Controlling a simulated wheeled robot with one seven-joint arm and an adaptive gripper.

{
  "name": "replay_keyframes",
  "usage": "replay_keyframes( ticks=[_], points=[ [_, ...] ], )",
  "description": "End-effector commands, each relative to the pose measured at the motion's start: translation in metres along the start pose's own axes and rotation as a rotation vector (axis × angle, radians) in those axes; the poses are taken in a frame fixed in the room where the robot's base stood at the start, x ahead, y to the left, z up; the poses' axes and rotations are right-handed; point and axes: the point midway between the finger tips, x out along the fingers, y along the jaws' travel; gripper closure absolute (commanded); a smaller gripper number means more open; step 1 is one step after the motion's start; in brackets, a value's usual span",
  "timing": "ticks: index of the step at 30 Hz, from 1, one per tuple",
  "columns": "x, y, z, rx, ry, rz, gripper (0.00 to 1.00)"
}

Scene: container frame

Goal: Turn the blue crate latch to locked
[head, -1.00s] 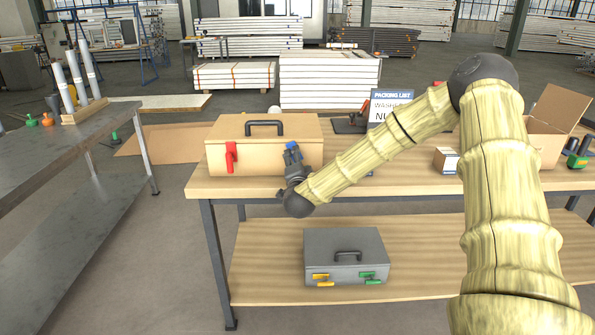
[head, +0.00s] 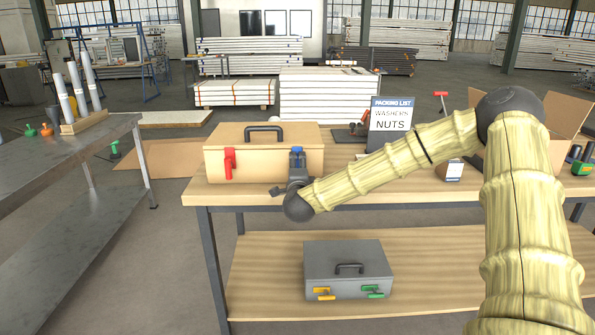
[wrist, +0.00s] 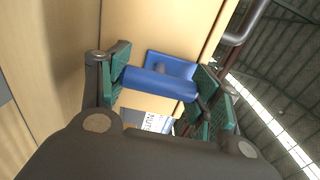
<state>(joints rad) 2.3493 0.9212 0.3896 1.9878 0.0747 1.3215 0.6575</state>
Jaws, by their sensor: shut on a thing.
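The tan crate (head: 262,160) stands on the workbench with a dark handle on top. The blue latch (head: 297,152) is on the right part of its front face. In the wrist view the blue latch (wrist: 160,82) has a base plate on the crate front and a bar between my finger pads. My gripper (wrist: 162,88) is shut on the bar. In the head view my gripper (head: 297,170) hides the lower part of the latch. A red latch (head: 230,162) hangs upright on the left of the crate front.
A packing list sign (head: 391,122) stands behind my arm, right of the crate. A grey case (head: 348,270) with yellow and green latches sits on the lower shelf. A metal table (head: 60,150) is at the left. Bare bench top (head: 225,192) lies before the crate.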

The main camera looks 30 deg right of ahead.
Motion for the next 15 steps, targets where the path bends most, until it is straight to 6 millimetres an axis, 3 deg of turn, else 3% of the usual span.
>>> replay_keyframes(
  ticks=[8, 9, 12, 15],
  points=[
    [-0.0005, 0.0032, -0.0012, -0.001, 0.002, 0.005, 0.60],
    [-0.0005, 0.0032, -0.0012, -0.001, 0.002, 0.005, 0.29],
    [-0.0004, 0.0028, -0.0008, -0.001, 0.001, 0.004, 0.12],
    [-0.0003, 0.0021, 0.0000, -0.001, 0.000, 0.003, 0.12]
  ],
)
